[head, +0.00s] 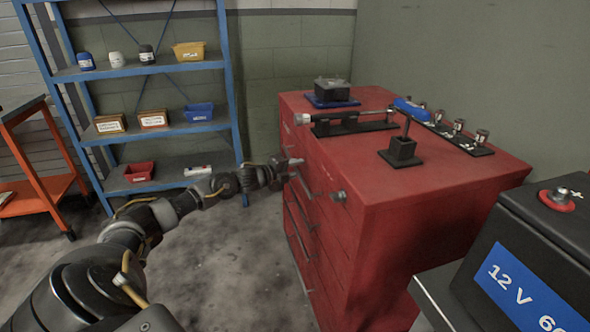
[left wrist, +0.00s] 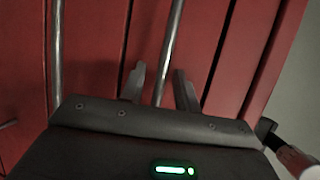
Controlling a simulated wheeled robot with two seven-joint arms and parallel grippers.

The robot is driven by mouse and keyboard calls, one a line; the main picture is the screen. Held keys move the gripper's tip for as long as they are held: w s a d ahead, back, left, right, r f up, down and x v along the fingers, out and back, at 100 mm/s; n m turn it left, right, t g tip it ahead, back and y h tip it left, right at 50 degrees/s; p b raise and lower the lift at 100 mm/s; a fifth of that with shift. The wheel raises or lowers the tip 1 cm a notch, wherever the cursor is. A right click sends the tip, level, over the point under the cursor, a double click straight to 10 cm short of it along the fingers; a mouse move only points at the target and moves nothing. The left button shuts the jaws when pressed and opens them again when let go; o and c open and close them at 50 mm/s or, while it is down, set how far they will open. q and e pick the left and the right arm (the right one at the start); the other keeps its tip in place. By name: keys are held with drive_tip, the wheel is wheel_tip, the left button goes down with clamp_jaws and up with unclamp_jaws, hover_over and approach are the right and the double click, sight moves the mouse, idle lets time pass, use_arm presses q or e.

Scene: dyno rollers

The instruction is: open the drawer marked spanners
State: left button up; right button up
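The red drawer cabinet (head: 345,245) stands right of centre, its drawer fronts facing left with long metal bar handles. I cannot read a spanners label in either view. My left gripper (head: 287,168) is at the upper part of the drawer fronts. In the left wrist view, my left gripper (left wrist: 160,88) has its two fingers apart, with a bar handle (left wrist: 172,38) running between them. The bar is nearer the left finger, and a gap shows to the right finger. Whether either finger touches it is unclear. My right gripper is not in view.
On the cabinet top are a long wrench tool (head: 350,123), a black stand (head: 401,150), a grey block (head: 331,90) and a rack of sockets (head: 455,135). A large battery (head: 535,265) is at front right. A blue shelf (head: 150,70) stands behind left. Floor before the drawers is clear.

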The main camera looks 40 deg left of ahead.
use_arm(q)
clamp_jaws()
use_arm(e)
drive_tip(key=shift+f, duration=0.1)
